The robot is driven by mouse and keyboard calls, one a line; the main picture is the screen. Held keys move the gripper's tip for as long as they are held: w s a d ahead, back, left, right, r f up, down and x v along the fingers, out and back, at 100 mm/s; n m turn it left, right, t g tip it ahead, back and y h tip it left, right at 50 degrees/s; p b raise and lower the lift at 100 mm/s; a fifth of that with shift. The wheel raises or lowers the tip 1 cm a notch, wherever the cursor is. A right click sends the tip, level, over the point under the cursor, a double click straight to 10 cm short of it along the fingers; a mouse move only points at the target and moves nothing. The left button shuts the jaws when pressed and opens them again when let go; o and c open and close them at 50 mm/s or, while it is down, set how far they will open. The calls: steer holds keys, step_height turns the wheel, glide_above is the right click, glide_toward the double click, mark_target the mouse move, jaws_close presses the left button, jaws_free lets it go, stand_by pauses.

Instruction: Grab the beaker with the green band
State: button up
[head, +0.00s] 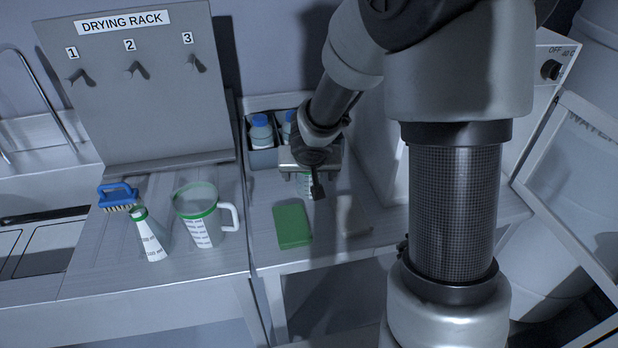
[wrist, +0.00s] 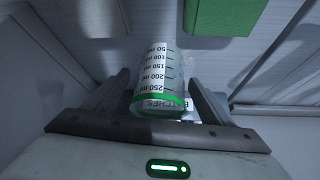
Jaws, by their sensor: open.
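The beaker with the green band (wrist: 160,72) is clear, with black volume marks and a green band at the end nearest my gripper. In the wrist view it lies between the two fingers of my gripper (wrist: 157,80), which are open with a finger on either side. I see a gap at each side and cannot tell of any contact. In the head view the beaker (head: 305,188) shows only in part below my gripper (head: 303,178), which hides its upper portion.
A green pad (head: 291,226) lies in front of the beaker. To the left stand a green-banded jug (head: 199,226), a green-banded conical flask (head: 151,243) and a blue brush (head: 118,195). Blue-capped bottles (head: 262,133) stand in a bin behind. A drying rack (head: 140,110) is at back left.

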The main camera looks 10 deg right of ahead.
steer(key=c, duration=1.2)
steer(key=shift+r, duration=0.15)
